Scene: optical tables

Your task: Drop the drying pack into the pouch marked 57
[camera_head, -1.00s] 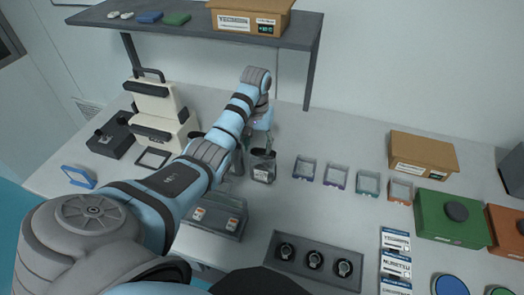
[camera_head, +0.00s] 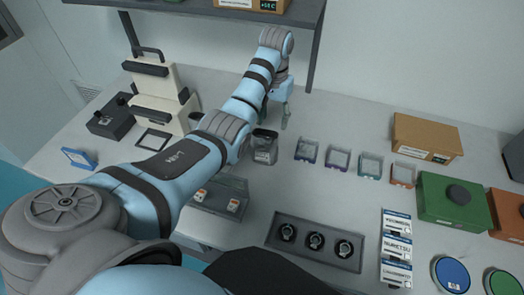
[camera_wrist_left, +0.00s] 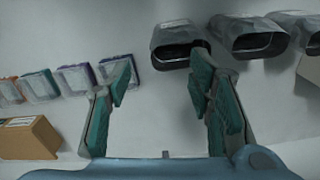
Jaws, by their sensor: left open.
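My left gripper (camera_head: 285,117) is open, behind and to the right of a grey pouch (camera_head: 264,147) on the table. In the wrist view nothing shows between its spread green fingers (camera_wrist_left: 164,88). The wrist view shows a row of grey pouches with dark open mouths (camera_wrist_left: 176,48), (camera_wrist_left: 246,40), beyond the fingertips. No number 57 is readable on them. My left arm hides part of the pouch row in the head view. I cannot identify the drying pack; two small white-and-orange items (camera_head: 233,204) sit in a clear tray. My right gripper is not seen.
Several clear square pieces with coloured edges (camera_head: 339,158) stand in a row to the right. A cardboard box (camera_head: 424,140), a green case (camera_head: 447,200) and a dark tray of round pieces (camera_head: 276,243) lie around them. The shelf (camera_head: 316,40) overhangs behind my gripper.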

